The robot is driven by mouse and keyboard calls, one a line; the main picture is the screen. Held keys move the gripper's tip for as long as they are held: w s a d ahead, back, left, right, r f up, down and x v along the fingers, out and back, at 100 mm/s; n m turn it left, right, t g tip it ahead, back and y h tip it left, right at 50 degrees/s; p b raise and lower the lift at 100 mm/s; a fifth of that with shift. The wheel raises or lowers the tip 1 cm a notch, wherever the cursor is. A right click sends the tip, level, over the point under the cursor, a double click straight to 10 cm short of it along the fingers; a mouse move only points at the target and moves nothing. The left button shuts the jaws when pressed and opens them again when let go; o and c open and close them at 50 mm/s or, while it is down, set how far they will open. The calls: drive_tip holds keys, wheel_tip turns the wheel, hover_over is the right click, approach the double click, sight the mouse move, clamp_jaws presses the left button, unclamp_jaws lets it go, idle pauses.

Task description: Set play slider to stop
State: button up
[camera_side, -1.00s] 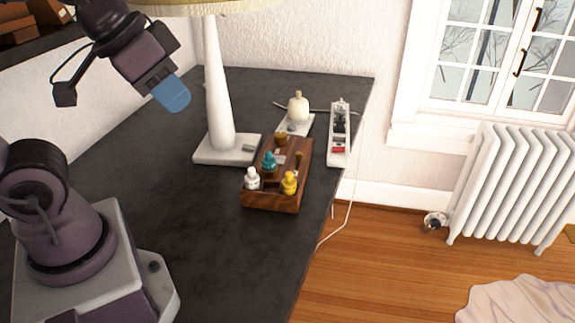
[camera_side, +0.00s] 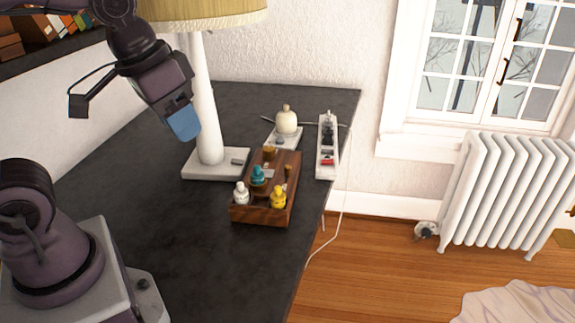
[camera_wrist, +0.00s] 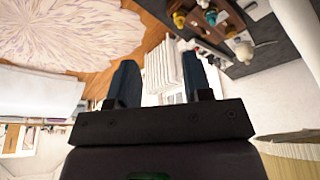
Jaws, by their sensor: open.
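No part is clear enough for me to tell as the play slider or its stop mark. A wooden box (camera_side: 262,214) on the dark table holds small white, teal and yellow knobbed pieces; it also shows at the top of the wrist view (camera_wrist: 228,14). Behind it is a narrow white strip (camera_side: 327,172) with dark parts and a red part. A cream rounded piece (camera_side: 286,122) stands on a small pale base. My gripper (camera_side: 184,124) is in the air in front of the lamp post, left of the box and above it. Its fingers (camera_wrist: 160,84) are apart with nothing between them.
A lamp (camera_side: 207,120) with a white post and square base stands left of the box, close to my gripper. The table (camera_side: 190,230) is bare in front. A cord hangs off its right edge. A radiator (camera_side: 500,195) stands beyond, under the window.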

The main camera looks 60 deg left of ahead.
drive_tip(key=w+a+f+g, duration=0.1)
drive_tip(key=w+a+f, duration=0.2)
drive_tip(key=w, duration=0.4)
drive_tip(key=w+a+f+g, duration=0.2)
drive_tip(key=w+a, duration=0.1)
drive_tip(key=w, duration=0.5)
hover_over(287, 164)
drive_tip(key=s+d, duration=0.3)
drive_tip(key=d, duration=0.2)
wheel_tip(287, 164, down, 10)
drive_tip(key=shift+m+g, duration=0.3)
wheel_tip(287, 164, down, 12)
drive_tip(key=shift+a+f, duration=0.1)
drive_tip(key=shift+f, duration=0.15)
